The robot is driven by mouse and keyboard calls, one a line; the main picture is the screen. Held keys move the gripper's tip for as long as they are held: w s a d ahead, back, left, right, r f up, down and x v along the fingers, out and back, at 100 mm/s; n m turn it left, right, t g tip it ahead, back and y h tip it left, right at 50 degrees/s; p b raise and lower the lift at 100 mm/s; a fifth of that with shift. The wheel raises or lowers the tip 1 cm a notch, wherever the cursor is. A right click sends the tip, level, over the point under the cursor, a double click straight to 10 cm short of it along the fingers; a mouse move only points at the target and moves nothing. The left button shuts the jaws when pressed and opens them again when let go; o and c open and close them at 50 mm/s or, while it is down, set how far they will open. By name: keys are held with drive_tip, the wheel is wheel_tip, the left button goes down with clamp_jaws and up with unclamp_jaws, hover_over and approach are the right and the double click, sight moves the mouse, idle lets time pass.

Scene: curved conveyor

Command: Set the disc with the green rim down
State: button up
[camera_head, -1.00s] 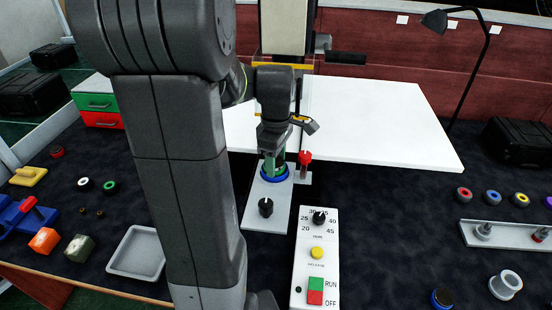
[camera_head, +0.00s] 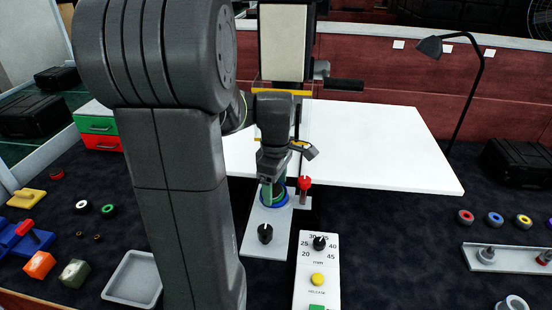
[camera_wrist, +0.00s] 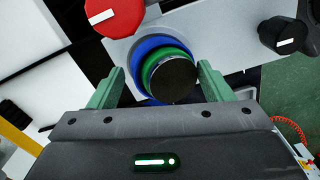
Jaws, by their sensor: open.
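The disc with the green rim (camera_wrist: 174,78) has a dark round top and sits in the blue ring (camera_wrist: 140,48) on the grey plate (camera_wrist: 205,28). In the wrist view it lies between the green fingers of my gripper (camera_wrist: 160,82), which are open, with a gap on each side. In the head view my gripper (camera_head: 271,184) is down at the blue ring (camera_head: 284,203), and its fingers and wrist mostly hide the disc there. The disc's underside is hidden.
A red knob (camera_head: 304,184) stands close right of the ring and a black knob (camera_head: 265,233) in front. A control panel (camera_head: 330,275) lies nearer. A white board (camera_head: 385,150) is behind. Small rings (camera_head: 495,218) and a grey rack (camera_head: 512,258) are at right.

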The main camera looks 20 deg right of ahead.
wheel_tip(320, 180, up, 12)
idle(0.3)
drive_tip(key=shift+d, duration=0.1)
drive_tip(key=shift+c, duration=0.4)
idle(0.6)
